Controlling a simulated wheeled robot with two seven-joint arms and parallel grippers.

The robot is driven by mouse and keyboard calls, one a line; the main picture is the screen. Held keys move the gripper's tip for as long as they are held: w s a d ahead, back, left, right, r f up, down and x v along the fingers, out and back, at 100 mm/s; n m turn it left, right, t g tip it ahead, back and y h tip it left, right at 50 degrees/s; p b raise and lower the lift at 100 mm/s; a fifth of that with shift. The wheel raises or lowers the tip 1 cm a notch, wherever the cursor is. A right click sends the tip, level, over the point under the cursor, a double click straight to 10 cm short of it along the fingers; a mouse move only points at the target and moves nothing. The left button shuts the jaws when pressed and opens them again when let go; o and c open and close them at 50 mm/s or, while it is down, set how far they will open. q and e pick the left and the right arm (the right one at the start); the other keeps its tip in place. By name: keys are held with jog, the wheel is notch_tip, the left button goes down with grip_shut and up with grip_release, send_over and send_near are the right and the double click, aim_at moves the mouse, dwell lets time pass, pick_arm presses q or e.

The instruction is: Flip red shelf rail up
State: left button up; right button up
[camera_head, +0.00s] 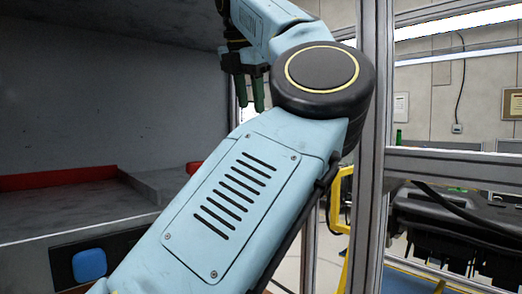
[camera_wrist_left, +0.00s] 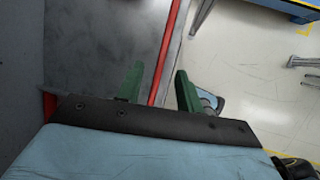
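A red rail (camera_wrist_left: 171,52) runs along the edge of the grey shelf in the left wrist view, with floor beyond it. A small red piece (camera_head: 193,166) shows beside my arm in the head view; I cannot tell if it is the same rail. My left gripper (camera_head: 251,104) points down with its green fingers apart. In the wrist view the rail passes through the gap between the fingers (camera_wrist_left: 160,88). I cannot tell whether they touch it. Part of the rail is hidden behind my gripper. My right gripper is not in view.
The grey shelf (camera_head: 75,213) has a red strip (camera_head: 60,178) along its back and a blue square (camera_head: 89,264) on the panel below. A metal frame post (camera_head: 371,170) stands right of my elbow. Open floor (camera_wrist_left: 255,75) lies beyond the shelf edge.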

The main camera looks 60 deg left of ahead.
pick_arm(q)
jog(key=shift+h, duration=0.3)
jog(key=x, duration=0.4)
jog(key=p+x, duration=0.1)
jog(key=x, duration=0.7)
jog(key=shift+w+d+f, duration=0.1)
jog(key=shift+w+f, duration=0.25)
jog(key=shift+w, duration=0.05)
